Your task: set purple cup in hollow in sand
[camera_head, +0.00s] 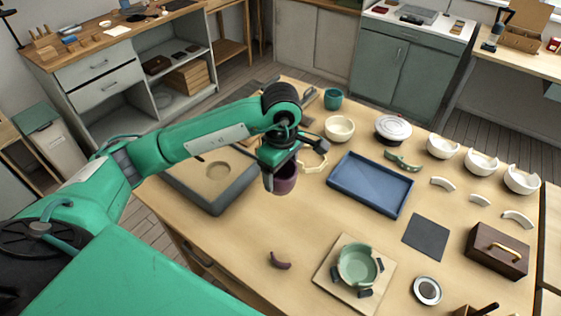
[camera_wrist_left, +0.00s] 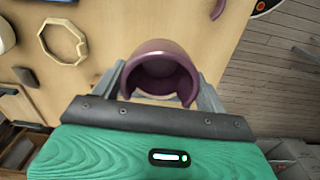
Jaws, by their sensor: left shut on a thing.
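The purple cup (camera_head: 284,183) is in my left gripper (camera_head: 270,180), which is shut on it above the table. In the left wrist view the cup (camera_wrist_left: 160,68) sits between the two fingers of the gripper (camera_wrist_left: 163,90), and a piece of its rim is broken out. The sand tray (camera_head: 215,200) lies to the left of the cup in the head view, its sand surface partly hidden by my arm. The round hollow (camera_head: 217,171) shows in the sand. My right gripper is not in view.
A purple curved shard (camera_head: 280,261) lies on the table in front of the cup; its end shows in the wrist view (camera_wrist_left: 218,8). A cream ring (camera_head: 314,162) and a blue tray (camera_head: 370,185) are to the right. A green bowl (camera_head: 358,266) stands on a board.

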